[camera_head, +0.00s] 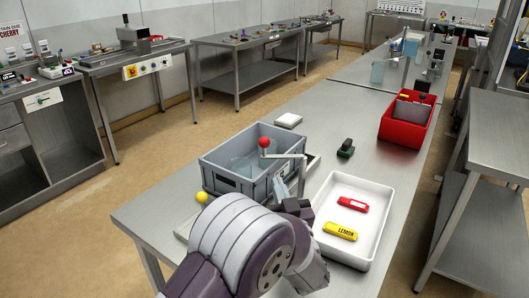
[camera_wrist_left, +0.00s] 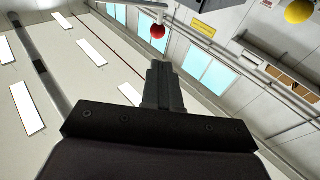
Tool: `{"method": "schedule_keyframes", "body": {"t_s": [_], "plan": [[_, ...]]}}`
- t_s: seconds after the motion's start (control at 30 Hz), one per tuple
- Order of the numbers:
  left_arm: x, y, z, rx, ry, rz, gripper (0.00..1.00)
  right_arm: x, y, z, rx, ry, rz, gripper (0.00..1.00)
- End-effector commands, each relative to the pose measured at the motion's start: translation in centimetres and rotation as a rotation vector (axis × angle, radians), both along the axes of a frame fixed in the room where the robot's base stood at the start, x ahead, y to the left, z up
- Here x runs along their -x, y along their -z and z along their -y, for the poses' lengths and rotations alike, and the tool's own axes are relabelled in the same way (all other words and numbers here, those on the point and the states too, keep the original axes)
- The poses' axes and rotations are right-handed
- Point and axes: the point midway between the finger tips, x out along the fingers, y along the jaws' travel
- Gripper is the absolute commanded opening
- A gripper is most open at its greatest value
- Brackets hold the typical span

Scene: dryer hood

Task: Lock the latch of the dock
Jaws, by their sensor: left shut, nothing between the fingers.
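A grey crate (camera_head: 215,178) sits in a low metal dock (camera_head: 313,163) at the near end of the long table. A red ball knob (camera_head: 264,142) stands on a metal latch bar (camera_head: 288,156) at the crate's right front side. A yellow ball knob (camera_head: 202,197) is at the crate's near left corner. My left gripper (camera_head: 281,188) is shut and empty, just below and to the right of the red knob. In the left wrist view its closed fingers (camera_wrist_left: 162,70) point towards the red knob (camera_wrist_left: 157,31), with a visible gap. The yellow knob (camera_wrist_left: 299,11) is at upper right there.
A white tray (camera_head: 374,191) with a red and a yellow item stands right of my left gripper. A black-green object (camera_head: 346,148), a white block (camera_head: 288,120) and a red bin (camera_head: 386,130) are farther back. Bare tabletop lies between them.

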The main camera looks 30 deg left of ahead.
Motion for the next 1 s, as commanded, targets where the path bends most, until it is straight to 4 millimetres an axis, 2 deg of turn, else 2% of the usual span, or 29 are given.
{"method": "schedule_keyframes", "body": {"t_s": [0.3, 0.5, 0.7, 1.0], "plan": [[-5.0, -1.4, -4.7, 0.000, -0.001, -0.001, 0.00, 0.0, -1.0, 0.0, 0.000, 0.000, 0.000, 0.58], [-7.4, -2.1, -7.0, 0.000, 0.001, -0.002, 0.00, 0.0, -1.5, 0.0, 0.000, 0.000, 0.000, 0.58], [-8.5, -2.2, -7.9, 0.001, 0.003, -0.003, 0.00, 0.0, -1.6, 0.0, 0.000, 0.000, 0.000, 0.58], [-8.6, -2.3, -7.9, 0.001, 0.004, -0.003, 0.00, 0.0, -1.6, 0.0, 0.000, 0.000, 0.000, 0.58]]}}
